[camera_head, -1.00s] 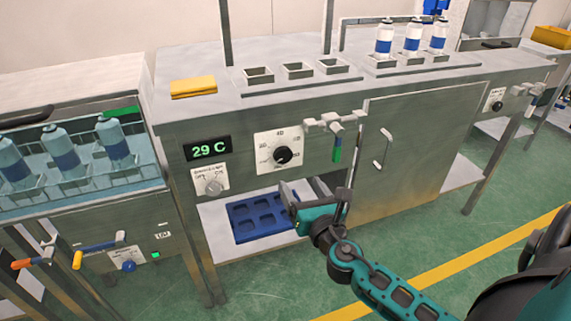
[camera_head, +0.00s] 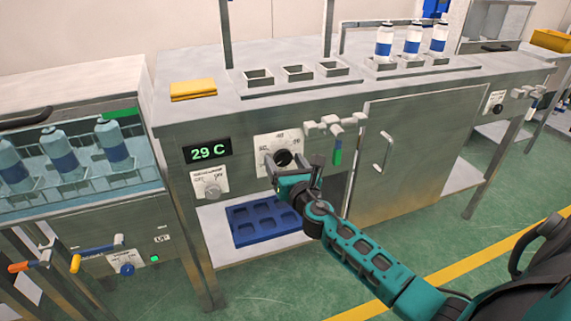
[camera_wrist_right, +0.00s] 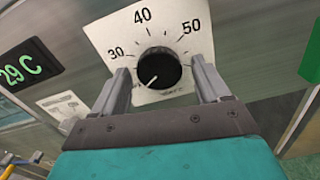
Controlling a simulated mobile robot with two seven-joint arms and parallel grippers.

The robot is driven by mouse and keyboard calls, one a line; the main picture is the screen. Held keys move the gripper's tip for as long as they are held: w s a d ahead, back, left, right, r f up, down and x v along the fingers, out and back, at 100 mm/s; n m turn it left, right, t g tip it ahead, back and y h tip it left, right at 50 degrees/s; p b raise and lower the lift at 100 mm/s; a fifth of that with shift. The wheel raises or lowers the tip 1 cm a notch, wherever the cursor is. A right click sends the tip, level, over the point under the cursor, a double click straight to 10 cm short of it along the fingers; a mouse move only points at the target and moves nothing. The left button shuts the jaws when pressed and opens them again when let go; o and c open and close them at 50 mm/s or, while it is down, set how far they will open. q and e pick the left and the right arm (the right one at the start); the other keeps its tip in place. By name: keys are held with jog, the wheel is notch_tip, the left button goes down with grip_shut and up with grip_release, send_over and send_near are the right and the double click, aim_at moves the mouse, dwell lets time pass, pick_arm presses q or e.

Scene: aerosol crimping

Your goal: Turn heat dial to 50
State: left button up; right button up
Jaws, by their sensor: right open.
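The heat dial is a black round knob (camera_head: 283,158) on a white scale plate (camera_head: 291,140), on the front of the metal bench. In the right wrist view the knob (camera_wrist_right: 158,70) shows a white pointer line toward its lower left. The plate (camera_wrist_right: 112,30) reads 30, 40 and 50, with 50 at the right. My right gripper (camera_head: 282,162) is open; in the wrist view its fingers (camera_wrist_right: 163,82) stand on either side of the knob's lower part. I cannot tell if they touch it. A green display (camera_head: 208,150) reads 29 C. My left gripper is not in view.
A smaller dial (camera_head: 212,188) sits below the display. A tap-like fitting with a green handle (camera_head: 337,150) is right of the heat dial. A blue tray (camera_head: 240,237) lies on the shelf below. A cabinet door handle (camera_head: 385,152) protrudes further right.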

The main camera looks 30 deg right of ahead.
jog(key=shift+c, duration=0.2)
jog(key=c, duration=1)
